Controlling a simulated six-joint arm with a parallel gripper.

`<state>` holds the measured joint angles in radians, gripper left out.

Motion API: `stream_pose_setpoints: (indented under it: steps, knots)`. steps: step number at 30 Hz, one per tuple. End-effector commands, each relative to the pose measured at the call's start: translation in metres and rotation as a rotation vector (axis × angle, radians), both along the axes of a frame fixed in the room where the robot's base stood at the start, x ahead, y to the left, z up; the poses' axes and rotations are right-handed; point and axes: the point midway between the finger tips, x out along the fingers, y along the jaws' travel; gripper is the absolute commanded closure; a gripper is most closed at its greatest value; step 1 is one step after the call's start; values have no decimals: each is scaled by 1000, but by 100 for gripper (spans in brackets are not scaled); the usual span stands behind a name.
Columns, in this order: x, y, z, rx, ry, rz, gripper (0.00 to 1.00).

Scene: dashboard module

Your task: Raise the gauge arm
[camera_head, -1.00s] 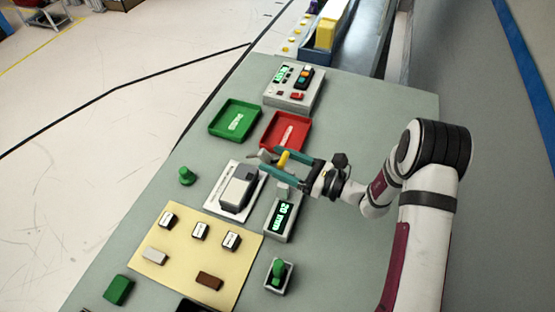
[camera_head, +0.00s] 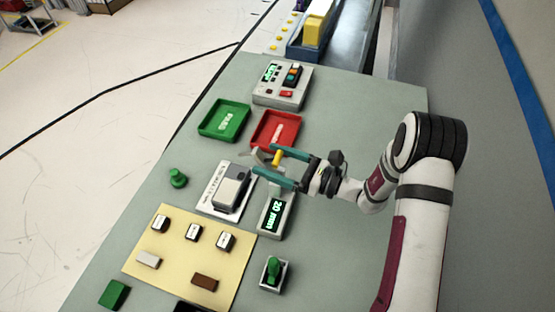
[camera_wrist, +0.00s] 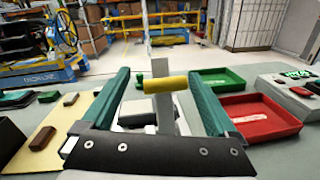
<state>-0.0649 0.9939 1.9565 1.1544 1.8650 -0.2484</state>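The gauge arm is a grey lever with a yellow crossbar handle (camera_head: 278,158), in the head view just above the gauge with the 20 mm display (camera_head: 275,214). In the wrist view the yellow handle (camera_wrist: 166,85) crosses a grey upright post in the middle. My gripper (camera_head: 264,159) is open, its teal fingers on either side of the handle. In the wrist view my gripper (camera_wrist: 159,74) shows clear gaps between the handle and both fingers. The gauge base is partly hidden behind the handle and gripper palm in the wrist view.
A red tray (camera_head: 295,119) and a green tray (camera_head: 246,112) lie beyond the gauge. A grey block on a white plate (camera_head: 215,207) stands left of it. A green-knobbed box (camera_head: 286,281) stands nearer. A control box (camera_head: 264,97) stands at the far end.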

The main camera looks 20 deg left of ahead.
Motion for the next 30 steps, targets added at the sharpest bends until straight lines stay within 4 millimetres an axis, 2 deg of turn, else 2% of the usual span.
stream_pose_setpoints:
  steps: [5, 8, 14, 21, 25, 30]
  knots:
    - [1, -2, 0, 0, 0, -3, 6]
    - [0, -12, -1, -2, 0, -4, 6]
    - [-5, -59, 0, 0, 0, -8, 6]
    - [-14, -128, 0, 0, -1, -6, 6]
    - [-17, -149, 0, 1, 0, -2, 6]
    - [-18, -157, 0, 0, 0, 0, 6]
